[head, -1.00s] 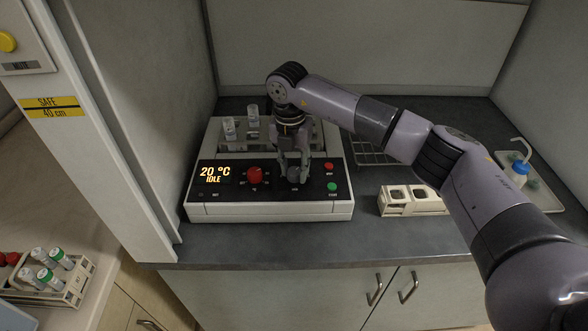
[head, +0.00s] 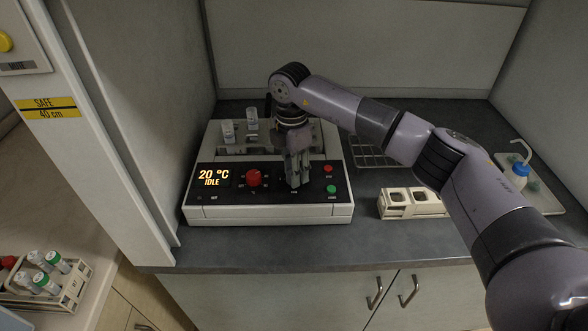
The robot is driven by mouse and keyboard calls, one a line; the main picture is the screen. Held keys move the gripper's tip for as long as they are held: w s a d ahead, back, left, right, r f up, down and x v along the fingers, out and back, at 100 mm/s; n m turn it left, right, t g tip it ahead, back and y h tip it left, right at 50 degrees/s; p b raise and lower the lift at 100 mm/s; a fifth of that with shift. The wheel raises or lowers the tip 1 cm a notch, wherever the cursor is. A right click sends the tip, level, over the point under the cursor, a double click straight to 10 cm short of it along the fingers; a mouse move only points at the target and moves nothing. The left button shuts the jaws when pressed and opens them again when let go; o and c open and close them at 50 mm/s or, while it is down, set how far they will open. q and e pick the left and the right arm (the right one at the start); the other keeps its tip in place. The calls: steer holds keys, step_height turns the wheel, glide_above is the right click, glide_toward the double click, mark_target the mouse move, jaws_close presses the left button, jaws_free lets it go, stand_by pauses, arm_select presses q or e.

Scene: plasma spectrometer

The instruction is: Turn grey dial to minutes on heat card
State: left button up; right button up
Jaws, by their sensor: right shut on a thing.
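The heating unit (head: 230,212) stands on the dark counter, with a black front panel. Its display (head: 211,177) reads 20 °C and IDLE. A red dial (head: 253,178) sits left of the middle of the panel. My right gripper (head: 294,184) points down at the panel right of the red dial and is shut on the grey dial, which its fingers hide. A small red button (head: 328,168) and a green button (head: 331,189) are at the panel's right end. No heat card can be made out. My left gripper is not in view.
Capped vials (head: 229,131) stand in the unit's top. A cream block (head: 396,204) with square openings and a wire rack (head: 371,152) are to its right. A tray (head: 548,199) with a wash bottle (head: 520,173) is far right. A vial rack (head: 68,290) is lower left.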

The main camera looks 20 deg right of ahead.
stand_by(0.5)
steer(key=o, duration=1.2)
steer(key=shift+r, duration=0.1)
steer(key=r, duration=1.2)
steer(key=shift+w+a, duration=0.1)
steer(key=shift+w, duration=0.25)
steer(key=shift+f, duration=0.1)
